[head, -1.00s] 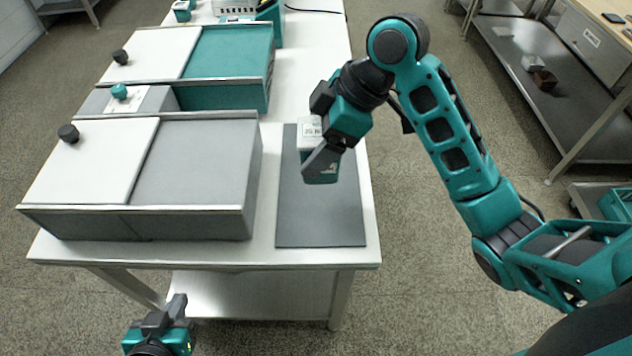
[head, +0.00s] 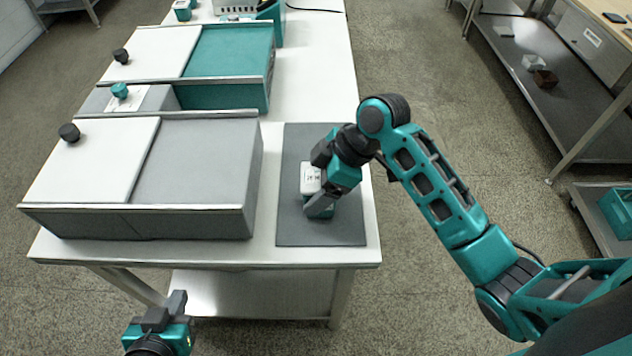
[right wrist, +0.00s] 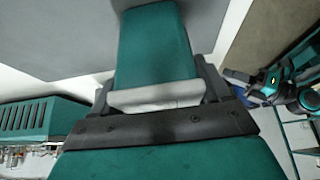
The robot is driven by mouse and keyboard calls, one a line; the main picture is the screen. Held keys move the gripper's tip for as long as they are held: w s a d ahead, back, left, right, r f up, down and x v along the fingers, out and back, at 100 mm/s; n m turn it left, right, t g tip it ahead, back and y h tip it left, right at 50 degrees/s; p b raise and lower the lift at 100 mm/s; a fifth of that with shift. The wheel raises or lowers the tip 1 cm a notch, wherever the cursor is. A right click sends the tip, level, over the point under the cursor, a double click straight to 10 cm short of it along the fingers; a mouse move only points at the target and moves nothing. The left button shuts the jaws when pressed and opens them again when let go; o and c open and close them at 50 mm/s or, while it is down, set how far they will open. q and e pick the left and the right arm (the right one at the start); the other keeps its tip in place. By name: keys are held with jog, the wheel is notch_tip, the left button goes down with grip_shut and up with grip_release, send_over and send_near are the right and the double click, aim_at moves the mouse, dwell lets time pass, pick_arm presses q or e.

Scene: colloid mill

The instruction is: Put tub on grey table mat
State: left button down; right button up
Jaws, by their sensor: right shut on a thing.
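The tub (head: 311,178) is teal with a white, labelled lid. My right gripper (head: 322,190) is shut on it, with the tub's lid end between the fingers. In the right wrist view the teal tub (right wrist: 153,48) runs away from the fingers, its white lid nearest the palm. The tub is over the grey table mat (head: 300,233), low down; I cannot tell whether it touches the mat. The mat lies flat on the white table's right side, partly covered by my right arm. My left gripper (head: 175,308) is empty in front of the table; its finger gap is unclear.
A grey box with a white panel (head: 90,165) stands just left of the mat. Behind it are a teal box (head: 228,65) and a black knob (head: 121,56). The white table's front edge (head: 200,257) is near. The mat's front part is clear.

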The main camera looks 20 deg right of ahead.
jog(key=o, duration=1.3)
jog(key=shift+f, duration=0.15)
jog(key=shift+o, duration=0.2)
jog(key=v, duration=1.2)
jog(key=shift+r, duration=0.2)
